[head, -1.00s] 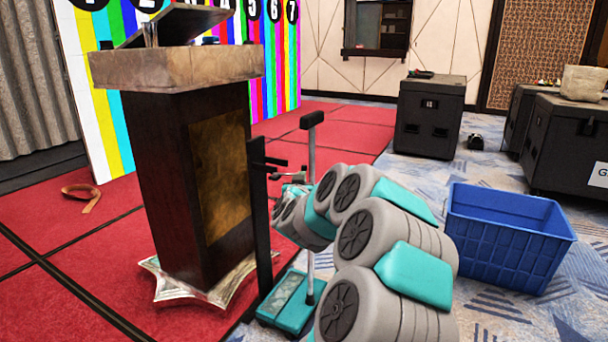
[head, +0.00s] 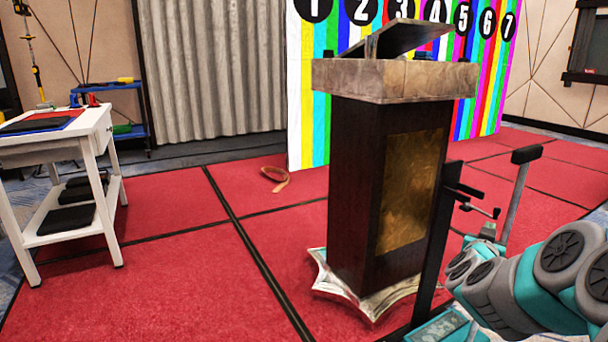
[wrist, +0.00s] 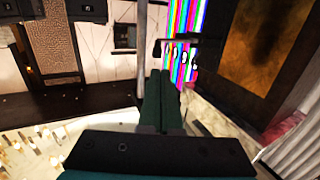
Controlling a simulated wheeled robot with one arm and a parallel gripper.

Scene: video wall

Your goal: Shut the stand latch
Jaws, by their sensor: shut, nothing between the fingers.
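The stand beside the lectern has a black upright post (head: 434,240), a grey pole (head: 514,200) with a dark crosspiece (head: 527,154), and a teal base (head: 445,330). A black bracket (head: 464,191) projects from the post, with a small crank-like lever (head: 482,210) below it. This may be the latch; I cannot tell its setting. In the wrist view my gripper (wrist: 163,78) has its dark green fingers together and empty. The grey pole (wrist: 141,45) shows just beyond them. In the head view my arm reaches in from the right, close to the lever; its fingertips are not clear.
The lectern (head: 375,190), with a stone-like top and gold panel, stands close behind the post. A white table (head: 88,140) stands at left.

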